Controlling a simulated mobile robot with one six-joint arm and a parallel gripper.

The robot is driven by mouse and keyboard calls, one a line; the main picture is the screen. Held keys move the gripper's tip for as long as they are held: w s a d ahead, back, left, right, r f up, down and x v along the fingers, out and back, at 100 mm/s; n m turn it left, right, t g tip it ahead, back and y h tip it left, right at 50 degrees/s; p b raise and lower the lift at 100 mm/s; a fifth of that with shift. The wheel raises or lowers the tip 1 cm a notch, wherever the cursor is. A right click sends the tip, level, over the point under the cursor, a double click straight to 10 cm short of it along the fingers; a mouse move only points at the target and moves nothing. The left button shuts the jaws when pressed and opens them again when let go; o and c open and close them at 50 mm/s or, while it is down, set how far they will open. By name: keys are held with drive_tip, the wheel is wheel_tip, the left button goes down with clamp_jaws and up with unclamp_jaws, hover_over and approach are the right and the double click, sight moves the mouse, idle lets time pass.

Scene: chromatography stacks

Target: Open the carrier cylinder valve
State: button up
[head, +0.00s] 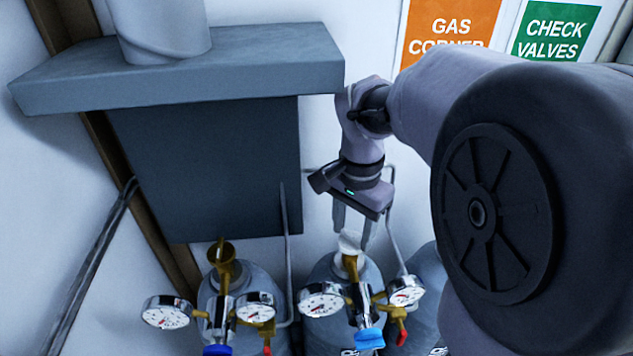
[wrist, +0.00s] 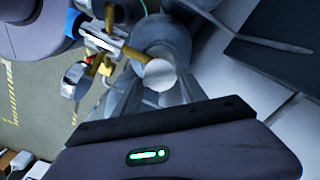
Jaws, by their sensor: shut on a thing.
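The pale round handwheel (head: 350,242) tops the brass valve of the middle grey gas cylinder (head: 322,273). My gripper (head: 353,233) points down with its two fingers on either side of the handwheel, shut on it. In the wrist view the handwheel (wrist: 160,74) shows as a light disc just beyond my gripper (wrist: 160,84). A regulator with two round gauges (head: 321,300) and a blue knob (head: 369,338) sits on this cylinder's front. The lettering on the cylinder is cut off, so I cannot read which gas it holds.
A left cylinder (head: 262,285) with a brass valve (head: 223,262) and its own gauges stands close by. A third cylinder (head: 428,270) is partly hidden by my arm. A grey hood (head: 180,75) overhangs at the left. Thin pipes (head: 284,240) run up the wall.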

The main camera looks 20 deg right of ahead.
sight(352, 236)
drive_tip(key=n+p, duration=0.1)
drive_tip(key=n, duration=0.4)
drive_tip(key=shift+p, duration=0.35)
drive_tip(key=shift+n+p, duration=0.65)
drive_tip(key=shift+n, duration=1.65)
drive_tip(key=o, duration=1.4)
drive_tip(key=shift+c, duration=0.2)
wheel_tip(352, 236, up, 17)
drive_tip(key=p, duration=0.2)
drive_tip(key=shift+r+p, duration=0.2)
drive_tip(key=shift+p, duration=0.15)
